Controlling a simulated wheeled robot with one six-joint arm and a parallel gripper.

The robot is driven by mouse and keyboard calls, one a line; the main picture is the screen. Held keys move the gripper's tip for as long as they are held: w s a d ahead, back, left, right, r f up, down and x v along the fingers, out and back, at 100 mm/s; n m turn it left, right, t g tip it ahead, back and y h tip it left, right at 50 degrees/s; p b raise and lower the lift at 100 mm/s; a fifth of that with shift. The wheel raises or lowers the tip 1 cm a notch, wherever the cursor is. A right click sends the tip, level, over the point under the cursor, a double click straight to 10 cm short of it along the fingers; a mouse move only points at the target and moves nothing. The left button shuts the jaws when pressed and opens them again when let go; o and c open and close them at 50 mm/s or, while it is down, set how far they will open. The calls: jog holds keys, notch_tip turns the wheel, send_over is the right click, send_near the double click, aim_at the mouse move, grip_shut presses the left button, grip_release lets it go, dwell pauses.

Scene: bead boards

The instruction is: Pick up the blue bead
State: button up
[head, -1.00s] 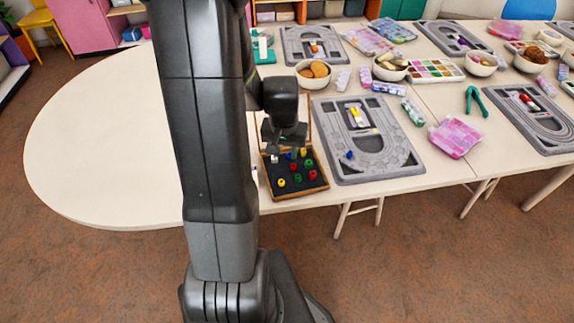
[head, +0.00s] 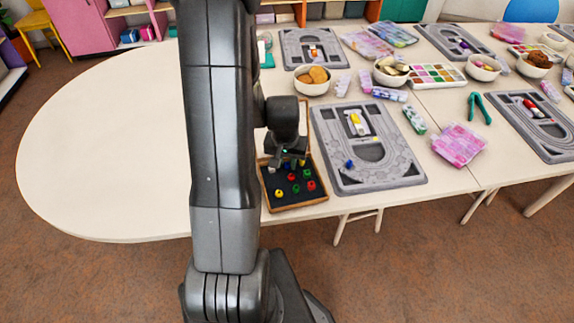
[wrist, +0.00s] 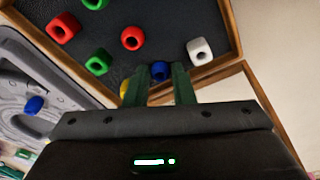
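A blue bead (wrist: 160,69) sits in the dark-lined wooden tray (head: 300,206), close to its wall. It shows between the fingertips of my gripper (wrist: 161,72). The fingers stand apart, one on each side of the bead, and no clear grip on it shows. In the head view my gripper (head: 288,160) is over the back part of the tray and hides some beads there. Another blue bead (head: 349,163) lies on the grey bead board (head: 385,177), right of the tray.
A white bead (wrist: 199,51) lies just right of the fingers. A yellow bead (wrist: 126,90) is partly hidden by the left finger. Red (wrist: 133,38) and green (wrist: 98,62) beads lie nearby. The tray's wall (wrist: 215,71) is close. The table's left part (head: 110,140) is clear.

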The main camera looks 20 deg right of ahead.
grip_shut()
